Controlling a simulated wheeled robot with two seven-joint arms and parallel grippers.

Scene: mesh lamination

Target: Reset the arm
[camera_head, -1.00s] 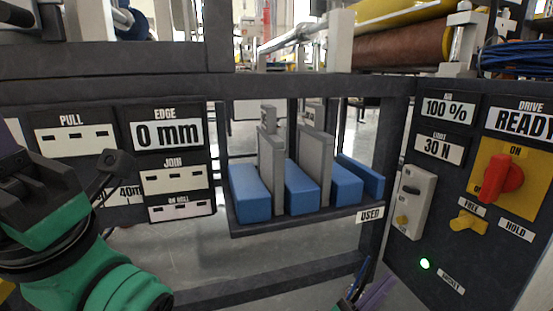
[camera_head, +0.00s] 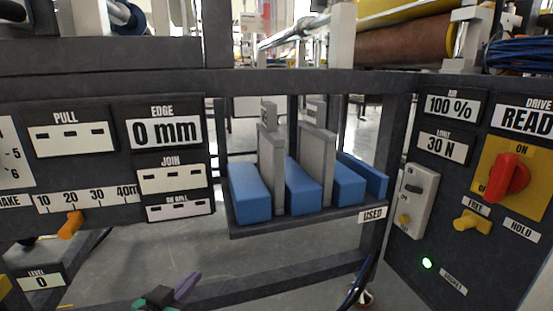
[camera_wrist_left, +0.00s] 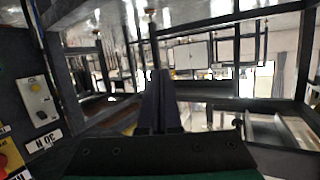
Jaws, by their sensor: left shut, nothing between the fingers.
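My left gripper (camera_head: 190,282) shows at the bottom edge of the head view, with a purple finger and some green and black of the wrist; most of it is cut off. In the left wrist view the dark fingers (camera_wrist_left: 158,98) stand together, shut with nothing between them, in open air. My right gripper is not in view.
The machine frame has a dark left panel with an orange slider (camera_head: 70,224). A rack (camera_head: 290,222) labelled USED holds blue blocks and grey plates. The right panel carries a red switch (camera_head: 508,178) and a yellow knob (camera_head: 471,222). Below the rack is open floor.

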